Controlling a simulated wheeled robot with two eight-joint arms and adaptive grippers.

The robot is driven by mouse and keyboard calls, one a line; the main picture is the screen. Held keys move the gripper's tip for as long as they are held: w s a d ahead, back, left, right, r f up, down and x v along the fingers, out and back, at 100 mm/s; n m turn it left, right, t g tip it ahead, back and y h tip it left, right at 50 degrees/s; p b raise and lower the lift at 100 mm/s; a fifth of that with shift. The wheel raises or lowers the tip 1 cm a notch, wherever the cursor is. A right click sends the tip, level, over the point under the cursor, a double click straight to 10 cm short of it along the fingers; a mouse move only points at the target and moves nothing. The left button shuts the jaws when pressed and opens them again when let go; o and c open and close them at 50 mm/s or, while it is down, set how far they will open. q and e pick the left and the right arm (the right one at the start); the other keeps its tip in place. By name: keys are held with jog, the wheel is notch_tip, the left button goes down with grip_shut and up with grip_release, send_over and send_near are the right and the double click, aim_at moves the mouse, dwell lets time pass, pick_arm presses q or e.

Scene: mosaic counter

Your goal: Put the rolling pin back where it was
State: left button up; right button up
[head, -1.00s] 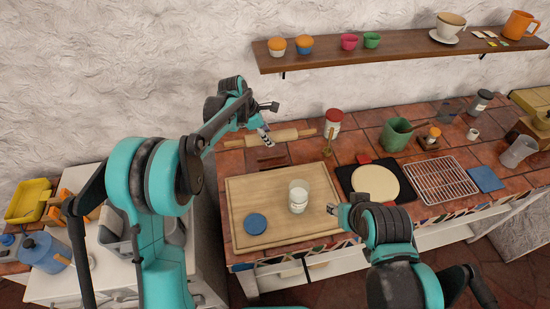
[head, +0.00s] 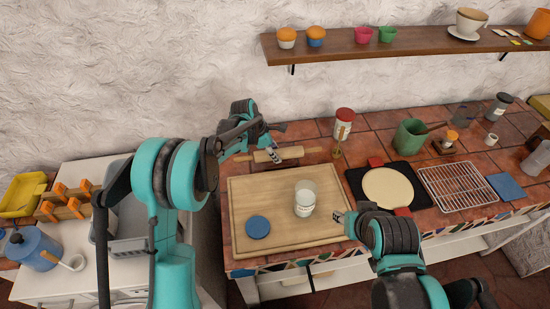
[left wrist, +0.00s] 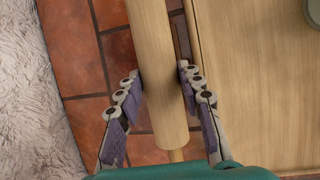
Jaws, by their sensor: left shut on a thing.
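The wooden rolling pin (head: 292,153) lies crosswise behind the cutting board, over the spot of a dark holder that it now mostly hides. I cannot tell whether it rests on the holder or hangs just above it. My left gripper (head: 273,154) is shut on the pin toward its left end. In the left wrist view the pin (left wrist: 155,70) runs between the fingers, with a handle at the lower end and a dark strip of the holder (left wrist: 181,35) beside it. My right gripper (head: 342,215) is at the board's right front edge; its jaws are too small to read.
The cutting board (head: 240,195) carries a glass jar (head: 305,198) and a blue lid (head: 258,227). A red-lidded jar (head: 344,124) and a small wooden item (head: 337,150) stand close to the pin's right end. A dough disc (head: 387,188) and a wire rack (head: 458,188) are farther right.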

pick_arm(q)
notch_tip(320, 180, down, 3)
jog(key=shift+r, duration=0.15)
grip_shut()
grip_release()
jog(key=shift+f+b, duration=0.35)
jog(key=shift+b, duration=0.2)
jog(key=shift+s+f, duration=0.15)
jog(key=shift+s, duration=0.05)
jog(key=o, duration=1)
jog(key=shift+w+f, duration=0.1)
jog(key=shift+a, duration=0.1)
